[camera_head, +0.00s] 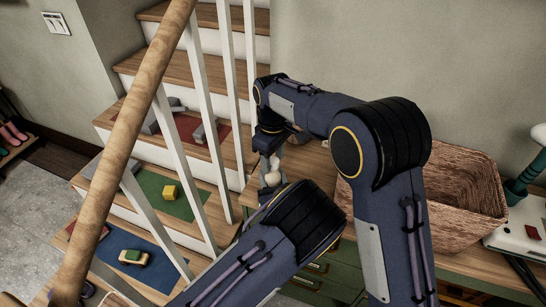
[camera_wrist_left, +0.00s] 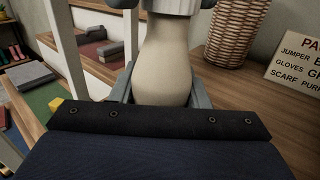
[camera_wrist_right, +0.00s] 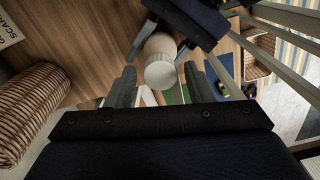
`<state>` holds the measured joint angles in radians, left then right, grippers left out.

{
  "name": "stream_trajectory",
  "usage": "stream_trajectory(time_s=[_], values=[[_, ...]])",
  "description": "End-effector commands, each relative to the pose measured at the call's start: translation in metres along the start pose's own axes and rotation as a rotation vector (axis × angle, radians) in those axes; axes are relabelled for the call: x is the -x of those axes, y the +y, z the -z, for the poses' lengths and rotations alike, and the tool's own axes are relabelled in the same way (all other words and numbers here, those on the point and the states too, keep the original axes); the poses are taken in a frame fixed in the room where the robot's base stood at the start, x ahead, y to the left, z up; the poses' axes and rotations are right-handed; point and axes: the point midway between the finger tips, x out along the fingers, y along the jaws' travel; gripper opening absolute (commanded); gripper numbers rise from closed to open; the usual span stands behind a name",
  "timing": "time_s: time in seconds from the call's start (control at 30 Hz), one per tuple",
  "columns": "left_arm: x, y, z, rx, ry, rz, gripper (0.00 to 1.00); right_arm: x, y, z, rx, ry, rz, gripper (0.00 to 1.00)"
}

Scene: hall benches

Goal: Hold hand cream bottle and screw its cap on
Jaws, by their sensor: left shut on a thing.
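The hand cream bottle (camera_wrist_left: 165,62) is cream-coloured and stands upright in the left wrist view. My left gripper (camera_head: 270,190), mostly hidden behind my own arm in the head view, is shut on its body. A white ribbed cap (camera_wrist_right: 161,71) sits on top of the bottle; how tightly it is seated cannot be told. My right gripper (camera_wrist_right: 160,72) is above the bottle with its fingers apart, one on each side of the cap, with gaps showing. In the left wrist view its grey fingertips flank the cap (camera_wrist_left: 170,6) at the top edge.
A wooden bench top (camera_wrist_left: 240,110) lies below, with a woven basket (camera_head: 465,200) and a lettered sign (camera_wrist_left: 296,62). Stairs with a pale handrail (camera_head: 120,150), white balusters and toys on coloured mats are to the left in the head view.

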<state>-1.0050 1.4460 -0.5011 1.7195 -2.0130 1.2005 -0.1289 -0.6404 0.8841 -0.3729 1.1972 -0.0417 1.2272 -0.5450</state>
Motion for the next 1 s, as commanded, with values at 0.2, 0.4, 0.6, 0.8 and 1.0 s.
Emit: stream_trajectory(time_s=[0.2,0.4,0.6,0.8,1.0], values=[[0.0,0.0,0.0,0.0,-0.001,0.0,0.0,0.0,0.0,0.0,0.001,-0.001,0.001,0.52],[0.0,0.0,0.0,0.0,-0.001,0.0,0.0,0.012,0.0,0.0,0.001,0.002,0.0,0.52],[0.0,0.0,0.0,0.0,-0.001,0.0,0.0,0.038,0.0,0.0,0.001,0.001,0.0,0.52],[0.0,0.0,0.0,0.0,-0.001,0.0,0.0,0.045,0.0,0.0,0.001,-0.001,0.001,0.52],[0.0,0.0,0.0,0.0,-0.001,0.0,0.0,0.045,0.0,0.0,0.003,-0.001,0.001,0.52]])
